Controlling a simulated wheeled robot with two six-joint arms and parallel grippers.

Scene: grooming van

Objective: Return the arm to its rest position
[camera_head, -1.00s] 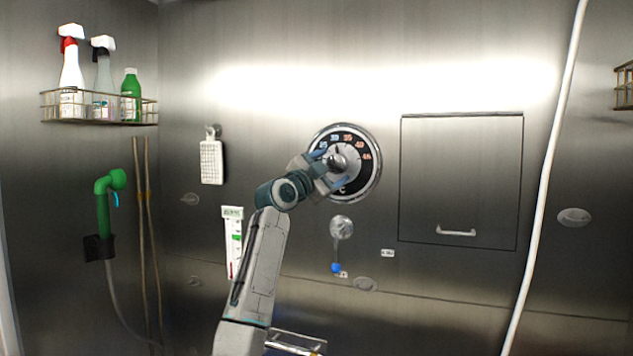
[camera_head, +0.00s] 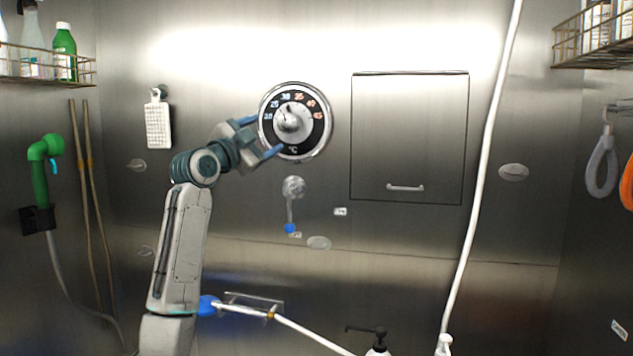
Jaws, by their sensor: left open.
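My left arm (camera_head: 182,245) rises from the lower left of the head view, in front of the steel back wall. My left gripper (camera_head: 265,137) is open and empty. Its two fingers point right, toward the round temperature dial (camera_head: 318,118), and overlap the dial's left edge in the picture. The dial's central knob (camera_head: 290,122) shows clear of the fingers, with a gap between them. The dial has a black face with numbers and a chrome rim. My right gripper is not in view.
A lever with a blue tip (camera_head: 291,205) is below the dial. A closed hatch (camera_head: 410,135) is to its right. A white hose (camera_head: 484,165) hangs further right. A green sprayer (camera_head: 42,170) is at left. A pump bottle (camera_head: 378,345) stands at the bottom.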

